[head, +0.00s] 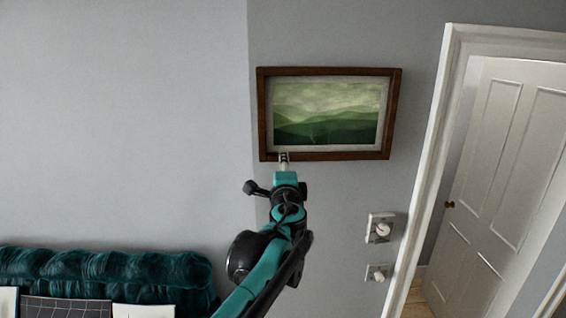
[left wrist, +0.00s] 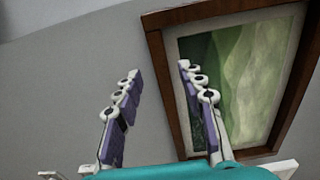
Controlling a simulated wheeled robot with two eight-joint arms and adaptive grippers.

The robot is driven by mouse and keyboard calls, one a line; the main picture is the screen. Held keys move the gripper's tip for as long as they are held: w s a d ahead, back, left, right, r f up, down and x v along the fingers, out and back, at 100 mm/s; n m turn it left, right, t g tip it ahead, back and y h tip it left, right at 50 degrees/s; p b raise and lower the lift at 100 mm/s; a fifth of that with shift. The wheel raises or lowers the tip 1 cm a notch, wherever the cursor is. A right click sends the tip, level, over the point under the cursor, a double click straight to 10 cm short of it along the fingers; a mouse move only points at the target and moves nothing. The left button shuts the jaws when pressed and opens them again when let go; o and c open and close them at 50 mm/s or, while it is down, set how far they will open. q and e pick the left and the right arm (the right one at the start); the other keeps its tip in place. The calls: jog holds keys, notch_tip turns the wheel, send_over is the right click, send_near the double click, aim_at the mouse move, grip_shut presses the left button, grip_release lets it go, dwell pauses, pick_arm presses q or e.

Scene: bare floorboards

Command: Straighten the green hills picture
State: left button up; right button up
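The green hills picture (head: 325,112) hangs on the grey wall in a dark brown wooden frame (head: 396,110). In the head view its top and bottom edges look near level, and its right side leans; I cannot tell how much is perspective. My left gripper (head: 283,158) overlaps the lower left of the frame. In the left wrist view the frame (left wrist: 161,58) fills the right half, and my left gripper (left wrist: 159,70) has its two fingers spread. One finger overlaps the picture and the other is over bare wall. Contact cannot be told. My right gripper is not in view.
A wall edge runs just left of the frame. A dark teal tufted seat (head: 110,275) is at the lower left.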

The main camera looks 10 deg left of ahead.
pick_arm(q)
jog(key=v, duration=0.6)
jog(key=shift+s, duration=0.4)
jog(key=shift+r, duration=0.1)
jog(key=s+a+f+n+g+b, duration=0.2)
jog(key=s+a+f+n+b, duration=0.3)
jog(key=f, duration=0.6)
jog(key=s+f+n+g+b, duration=0.1)
jog(key=s+f+g+b, duration=0.15)
jog(key=f+b, duration=0.65)
jog(key=s+a+f+n+g+b, duration=0.1)
jog(key=s+a+f+n+b, duration=0.3)
jog(key=f, duration=1)
jog(key=s+d+f+n+g+h+b, duration=0.1)
jog(key=s+f+b, duration=0.4)
jog(key=f, duration=0.6)
jog(key=s+d+f+n+g+h+b, duration=0.2)
jog(key=s+d+f+b, duration=0.2)
jog(key=f, duration=0.7)
jog(key=s+d+f+n+g+h+b, duration=0.1)
jog(key=s+f+b, duration=0.4)
jog(key=f, duration=0.5)
jog(key=d+g+h+b, duration=0.1)
jog(key=b, duration=0.1)
jog(key=shift+s+d+f+n+b, duration=0.15)
jog(key=shift+s+f+n+b, duration=0.15)
jog(key=shift+s+f+n, duration=0.1)
